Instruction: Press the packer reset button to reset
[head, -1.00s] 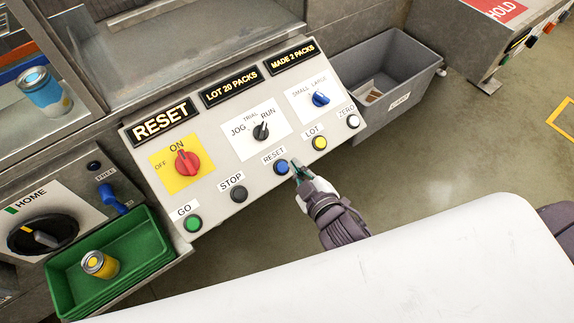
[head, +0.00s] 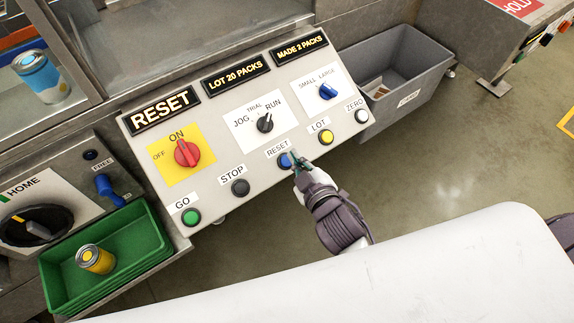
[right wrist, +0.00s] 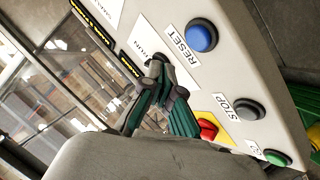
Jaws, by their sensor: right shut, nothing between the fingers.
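The blue reset button (head: 285,160) sits on the sloping control panel (head: 225,187), under a RESET label, between the black stop button (head: 240,187) and the yellow lot button (head: 326,137). My right gripper (head: 298,160) is shut and empty, with its fingertips close to the right side of the blue button. I cannot tell from the head view whether they touch. In the right wrist view the button (right wrist: 201,37) shows uncovered, up and right of the closed fingertips (right wrist: 160,72). A display (head: 160,110) on the panel reads RESET. My left gripper is out of view.
The panel also has a green go button (head: 190,217), a white zero button (head: 361,116), a red on/off switch (head: 187,153) and a mode knob (head: 265,123). A green tray (head: 150,253) holding a yellow can stands lower left; a grey bin (head: 425,92) stands right.

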